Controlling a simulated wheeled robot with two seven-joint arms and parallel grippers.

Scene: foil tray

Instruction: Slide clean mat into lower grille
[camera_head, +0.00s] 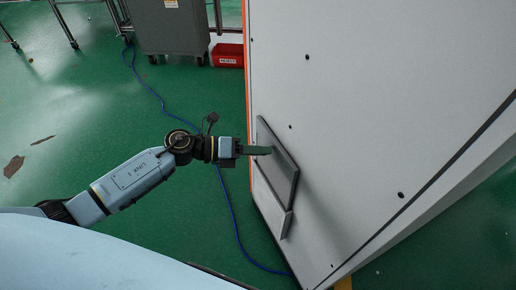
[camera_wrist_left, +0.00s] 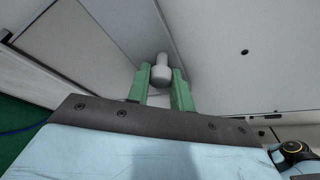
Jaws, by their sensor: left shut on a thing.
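My left gripper (camera_head: 258,150) reaches in from the left to the side of the tall white cabinet (camera_head: 350,90). Its green fingers (camera_wrist_left: 162,88) are shut on a pale grey rounded knob (camera_wrist_left: 161,68), which shows between the fingertips in the left wrist view. In the head view the fingers lie against a dark-edged grille panel (camera_head: 284,176) low on the cabinet; they hide part of it and the knob. A lighter grey panel (camera_head: 270,206) sits just below and overlaps it. I cannot make out a clean mat. My right gripper is not in view.
A red bin (camera_head: 228,54) and a grey wheeled cabinet (camera_head: 173,28) stand at the back. A blue cable (camera_head: 232,215) runs over the green floor (camera_head: 90,100) near the white cabinet. The floor left of my arm is mostly clear.

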